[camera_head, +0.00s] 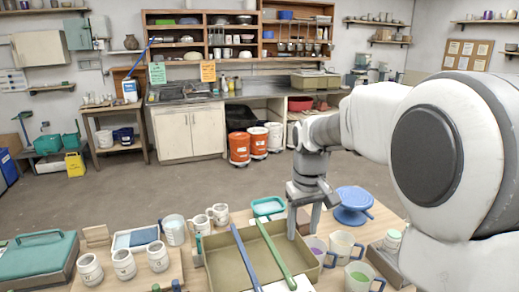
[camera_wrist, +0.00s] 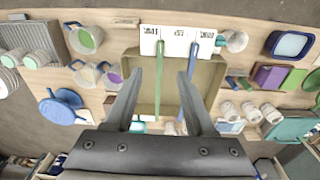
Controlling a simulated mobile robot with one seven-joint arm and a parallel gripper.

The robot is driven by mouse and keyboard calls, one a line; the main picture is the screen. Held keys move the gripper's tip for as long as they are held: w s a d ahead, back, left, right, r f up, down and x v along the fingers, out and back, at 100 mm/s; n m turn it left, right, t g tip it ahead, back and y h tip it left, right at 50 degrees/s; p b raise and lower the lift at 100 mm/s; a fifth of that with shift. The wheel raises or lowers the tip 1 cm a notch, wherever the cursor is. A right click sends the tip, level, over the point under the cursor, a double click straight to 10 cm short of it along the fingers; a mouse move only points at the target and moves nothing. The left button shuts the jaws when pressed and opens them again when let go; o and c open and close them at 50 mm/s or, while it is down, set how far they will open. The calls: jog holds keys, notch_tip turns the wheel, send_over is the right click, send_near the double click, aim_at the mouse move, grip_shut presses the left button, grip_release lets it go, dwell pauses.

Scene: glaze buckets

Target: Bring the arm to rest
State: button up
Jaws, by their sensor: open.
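My gripper (camera_wrist: 158,82) is open and empty in the wrist view, its two fingers spread above the olive tray. In the head view my gripper (camera_head: 311,212) points down over the tray's right side, partly hidden by its own links. The olive tray (camera_head: 222,272) stands on the wooden table (camera_head: 385,222). A green-handled tool (camera_head: 275,250) and a blue-handled tool (camera_head: 243,254) lean across it. In the wrist view the green handle (camera_wrist: 159,70) and blue handle (camera_wrist: 191,65) lie between or near the fingers, apart from them as far as I can tell.
Mugs (camera_head: 341,245) and a blue turntable (camera_head: 353,200) stand right of the tray, close to my gripper. Several white cups (camera_head: 124,263) and a teal-lidded box (camera_head: 37,252) stand at left. The floor (camera_head: 130,190) behind the table is clear.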

jog(key=s+d+r+m+t, duration=0.1)
jog(key=s+r+t, duration=0.1)
jog(key=s, duration=0.9)
jog(key=s+d+r+m+t, duration=0.1)
jog(key=s+r+m+t, duration=0.1)
jog(key=s, duration=0.9)
jog(key=shift+s+d+r+t, duration=0.25)
jog(key=shift+d+r+t, duration=0.15)
jog(key=shift+r, duration=0.1)
